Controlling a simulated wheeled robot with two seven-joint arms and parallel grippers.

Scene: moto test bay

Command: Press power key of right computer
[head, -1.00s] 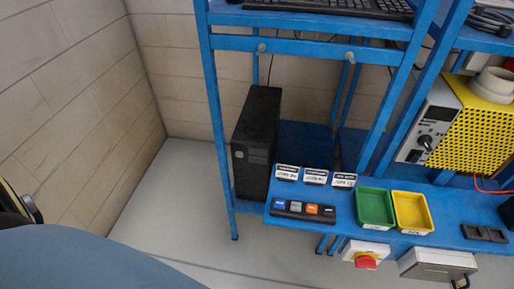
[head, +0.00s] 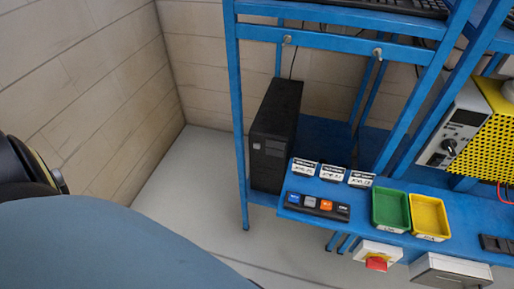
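One black computer tower (head: 275,135) stands upright on the low shelf of the blue rack, left of the small blue bench. Its narrow front, with a small light badge, faces me; the power key is too small to make out. No second computer tower shows in this view. A large blue-grey rounded part and a black rounded part at the lower left look like my own arm or body. Neither of my grippers is in the picture.
A red emergency button (head: 376,263) hangs below. A yellow perforated machine (head: 492,125) stands right. The left floor is clear.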

